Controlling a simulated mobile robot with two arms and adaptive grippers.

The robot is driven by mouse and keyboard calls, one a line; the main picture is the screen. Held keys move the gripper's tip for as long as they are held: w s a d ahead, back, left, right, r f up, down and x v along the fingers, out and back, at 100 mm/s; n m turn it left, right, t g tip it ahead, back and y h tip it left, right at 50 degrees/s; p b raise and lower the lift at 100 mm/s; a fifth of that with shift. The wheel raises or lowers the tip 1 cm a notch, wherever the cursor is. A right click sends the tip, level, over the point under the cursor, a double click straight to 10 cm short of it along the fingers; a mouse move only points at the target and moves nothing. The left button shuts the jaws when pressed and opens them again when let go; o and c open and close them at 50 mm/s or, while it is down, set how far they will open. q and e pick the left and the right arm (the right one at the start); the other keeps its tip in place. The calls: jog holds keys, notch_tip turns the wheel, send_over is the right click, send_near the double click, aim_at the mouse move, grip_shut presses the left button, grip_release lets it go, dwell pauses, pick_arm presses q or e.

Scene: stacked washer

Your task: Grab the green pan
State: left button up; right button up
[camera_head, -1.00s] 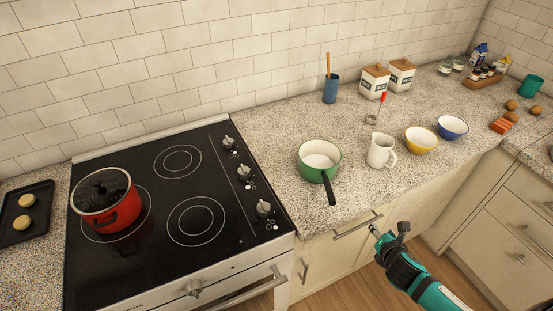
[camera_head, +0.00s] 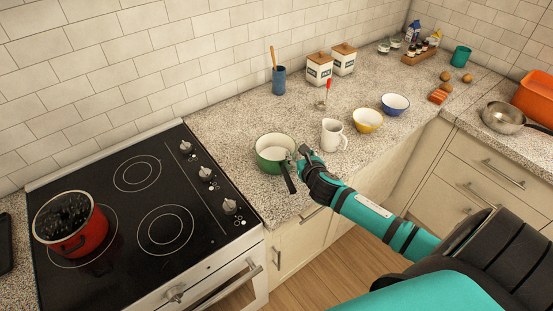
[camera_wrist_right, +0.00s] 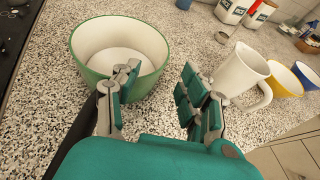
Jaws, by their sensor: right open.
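The green pan (camera_head: 269,146) has a white inside and a dark handle (camera_head: 289,178) pointing toward the counter's front edge. It sits upright on the speckled counter, right of the stove. My right gripper (camera_head: 300,155) is open and empty at the pan's right side, near the base of the handle. In the right wrist view the pan (camera_wrist_right: 95,77) is at the upper left. The handle is partly hidden behind my gripper. My left gripper is out of view.
A white mug (camera_head: 333,135) stands close to the right of the pan, with a yellow bowl (camera_head: 367,121) and a blue bowl (camera_head: 395,104) beyond. A red pot (camera_head: 72,222) is on the stove (camera_head: 150,210). Bare counter lies behind the pan.

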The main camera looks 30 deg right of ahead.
jog(key=shift+x, duration=3.1)
jog(key=shift+s+r, duration=0.1)
jog(key=shift+c, duration=1.3)
grip_shut()
